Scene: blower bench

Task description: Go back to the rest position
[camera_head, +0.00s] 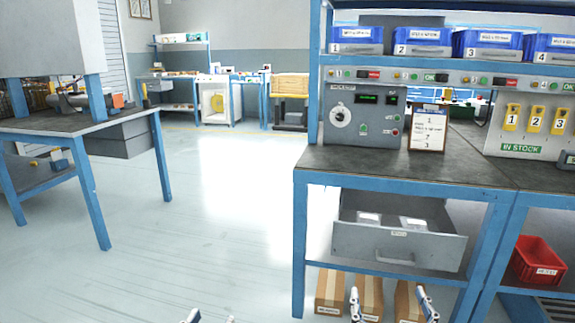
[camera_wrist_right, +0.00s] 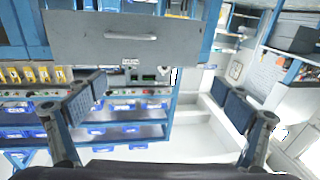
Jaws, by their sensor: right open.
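My left gripper (camera_head: 212,317) barely shows at the bottom edge of the head view. Only its two fingertips are visible, apart, with nothing seen between them. My right gripper (camera_head: 391,302) is at the bottom of the head view, below the open drawer (camera_head: 397,242). Its fingers are wide apart and empty. The right wrist view also shows the open right gripper (camera_wrist_right: 160,103), with a pad on each side and nothing between. The drawer front (camera_wrist_right: 125,38) fills the top of that view.
The workbench (camera_head: 410,170) carries a grey control box (camera_head: 362,120) and a sign (camera_head: 428,128). Cardboard boxes (camera_head: 330,291) stand under the drawer, close to my right gripper. A red bin (camera_head: 537,261) is on the lower right shelf. The floor (camera_head: 220,215) left of the bench is clear.

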